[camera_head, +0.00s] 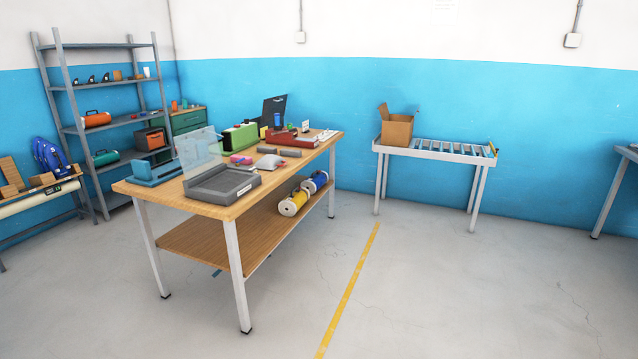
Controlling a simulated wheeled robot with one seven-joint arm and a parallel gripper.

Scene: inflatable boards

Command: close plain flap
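A brown cardboard box (397,131) stands on the left end of a roller conveyor table by the blue wall. One flap (383,111) stands up at its left side. I cannot tell from here which flap is plain, and the box's other flaps are too small to make out. My gripper is not in view.
A wooden workbench (191,207) with a lower shelf stands left of centre, holding a grey tray (222,184) and several tools. The roller conveyor (445,152) is beyond it to the right. A metal shelf rack (103,87) is at the back left. Floor (440,290) at the right is clear.

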